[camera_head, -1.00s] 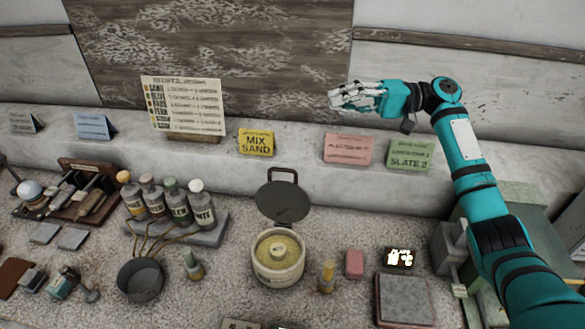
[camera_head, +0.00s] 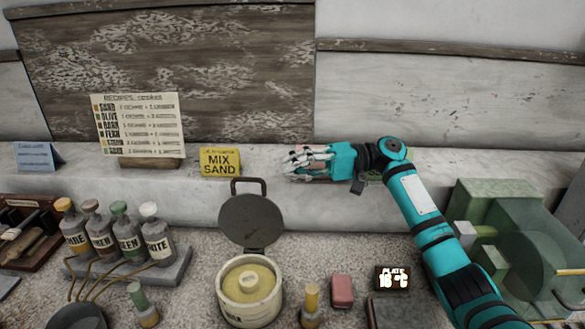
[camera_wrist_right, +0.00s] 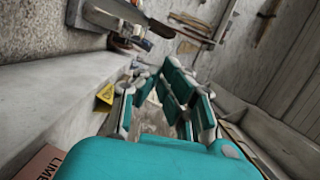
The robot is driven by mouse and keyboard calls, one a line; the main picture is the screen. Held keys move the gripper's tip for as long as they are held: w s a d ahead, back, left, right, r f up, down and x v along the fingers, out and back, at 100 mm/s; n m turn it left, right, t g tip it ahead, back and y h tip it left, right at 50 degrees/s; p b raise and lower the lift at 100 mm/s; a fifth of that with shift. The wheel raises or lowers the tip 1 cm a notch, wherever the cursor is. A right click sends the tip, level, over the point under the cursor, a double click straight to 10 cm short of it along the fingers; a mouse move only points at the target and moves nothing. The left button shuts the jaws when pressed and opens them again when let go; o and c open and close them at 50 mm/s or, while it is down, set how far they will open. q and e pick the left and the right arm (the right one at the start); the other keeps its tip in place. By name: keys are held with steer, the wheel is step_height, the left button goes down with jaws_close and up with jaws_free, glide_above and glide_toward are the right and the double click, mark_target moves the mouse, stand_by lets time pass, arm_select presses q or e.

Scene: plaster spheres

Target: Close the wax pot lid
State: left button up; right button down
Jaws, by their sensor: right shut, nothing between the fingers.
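The wax pot (camera_head: 250,292) is a round cream pot at the lower middle of the head view, with yellow wax and a pale knob-like piece inside. Its dark round lid (camera_head: 250,221) stands open, tilted up at the pot's back, with a loop handle (camera_head: 249,184) at its top. My right gripper (camera_head: 290,165) is shut and empty. My left gripper is not in view.
Labelled bottles (camera_head: 115,235) stand in a rack left of the pot. A small amber bottle (camera_head: 311,305), a pink block (camera_head: 342,291) and a plate display (camera_head: 393,279) are to its right. A yellow card (camera_head: 220,162) stands on the ledge behind. A green machine (camera_head: 510,240) is at the right.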

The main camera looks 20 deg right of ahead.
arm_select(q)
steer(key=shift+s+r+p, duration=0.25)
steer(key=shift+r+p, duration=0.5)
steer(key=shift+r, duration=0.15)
arm_select(e)
steer(key=w+a, duration=0.1)
steer(key=a, duration=0.6)
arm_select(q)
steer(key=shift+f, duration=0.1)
